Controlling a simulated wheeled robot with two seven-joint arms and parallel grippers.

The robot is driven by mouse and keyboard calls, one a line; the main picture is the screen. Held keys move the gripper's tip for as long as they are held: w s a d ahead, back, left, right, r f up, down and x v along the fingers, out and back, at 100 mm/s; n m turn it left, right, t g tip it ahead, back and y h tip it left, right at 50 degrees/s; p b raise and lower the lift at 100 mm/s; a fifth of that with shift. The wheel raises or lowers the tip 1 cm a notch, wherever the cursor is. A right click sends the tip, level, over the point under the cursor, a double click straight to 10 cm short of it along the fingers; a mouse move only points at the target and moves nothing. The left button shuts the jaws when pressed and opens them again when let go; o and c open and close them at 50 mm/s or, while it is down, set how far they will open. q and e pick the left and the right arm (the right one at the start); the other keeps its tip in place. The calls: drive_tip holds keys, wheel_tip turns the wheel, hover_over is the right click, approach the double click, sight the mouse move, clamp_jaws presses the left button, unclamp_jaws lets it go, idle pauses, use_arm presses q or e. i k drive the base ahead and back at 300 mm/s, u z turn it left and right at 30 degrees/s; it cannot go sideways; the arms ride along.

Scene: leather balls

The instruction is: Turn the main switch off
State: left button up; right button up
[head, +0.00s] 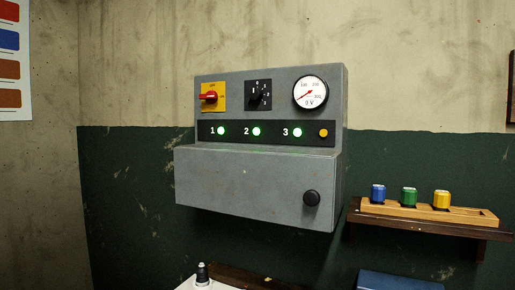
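The main switch (209,97) is a red rotary handle on a yellow plate at the upper left of a grey control box (245,185) on the wall. Its red handle lies sideways, pointing left. A black rotary selector (257,94) is to its right, then a round white gauge (310,93) with a red needle. Below them, a black strip holds three green lit lamps (256,131) numbered 1 to 3 and a small yellow-orange button or lamp (323,133). Neither of my grippers is in view.
A black knob (311,198) sticks out of the box's lower front. A wooden shelf (430,226) at right holds a rack with blue, green and yellow pieces. A white surface with a black-topped item (202,275) and a blue object (400,281) are below.

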sight(211, 97)
drive_tip(key=k, duration=0.5)
drive_tip(key=u, duration=1.3)
drive_tip(key=i, duration=1.25)
drive_tip(key=z, duration=2.1)
